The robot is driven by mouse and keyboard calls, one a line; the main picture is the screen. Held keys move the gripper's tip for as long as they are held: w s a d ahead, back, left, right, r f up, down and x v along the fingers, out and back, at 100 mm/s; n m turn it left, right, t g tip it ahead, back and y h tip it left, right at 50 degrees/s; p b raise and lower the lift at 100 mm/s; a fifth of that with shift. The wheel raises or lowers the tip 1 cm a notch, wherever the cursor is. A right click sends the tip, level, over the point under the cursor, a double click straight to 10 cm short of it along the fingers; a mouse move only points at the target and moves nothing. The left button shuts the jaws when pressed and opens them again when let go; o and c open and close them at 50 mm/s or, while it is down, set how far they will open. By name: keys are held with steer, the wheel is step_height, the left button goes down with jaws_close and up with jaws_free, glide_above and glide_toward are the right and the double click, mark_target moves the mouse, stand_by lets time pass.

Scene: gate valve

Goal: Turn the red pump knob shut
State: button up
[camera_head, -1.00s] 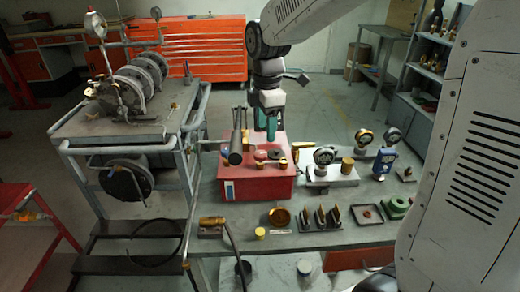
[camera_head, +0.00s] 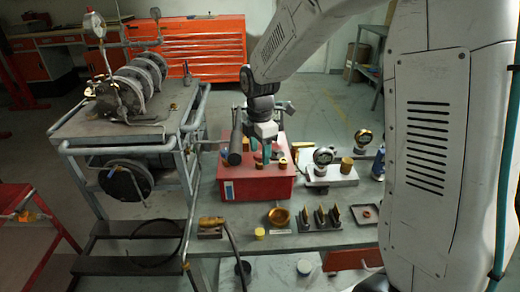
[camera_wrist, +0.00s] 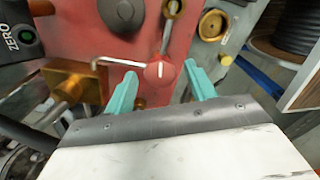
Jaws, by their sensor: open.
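The red pump knob (camera_wrist: 158,73) with a white pointer line shows in the wrist view, on the red pump box. My gripper (camera_wrist: 162,79) is open, with one teal finger to the left of the knob and one to the right. I cannot tell whether either finger touches it. In the head view my gripper (camera_head: 266,152) points down over the top of the red box (camera_head: 255,186). The knob is hard to make out there, close to the fingers.
In the wrist view a bent metal rod (camera_wrist: 120,63) runs just left of the knob. A brass block (camera_wrist: 75,84) sits further left, and a round dark part (camera_wrist: 122,14) lies beyond.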

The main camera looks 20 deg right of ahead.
steer(key=c, duration=1)
steer(key=shift+o, duration=0.2)
steer(key=shift+m, duration=0.3)
steer(key=m, duration=0.4)
steer(key=shift+m, duration=0.3)
steer(key=m, duration=0.5)
steer(key=shift+m, duration=0.3)
steer(key=o, duration=1)
steer(key=shift+c, duration=0.2)
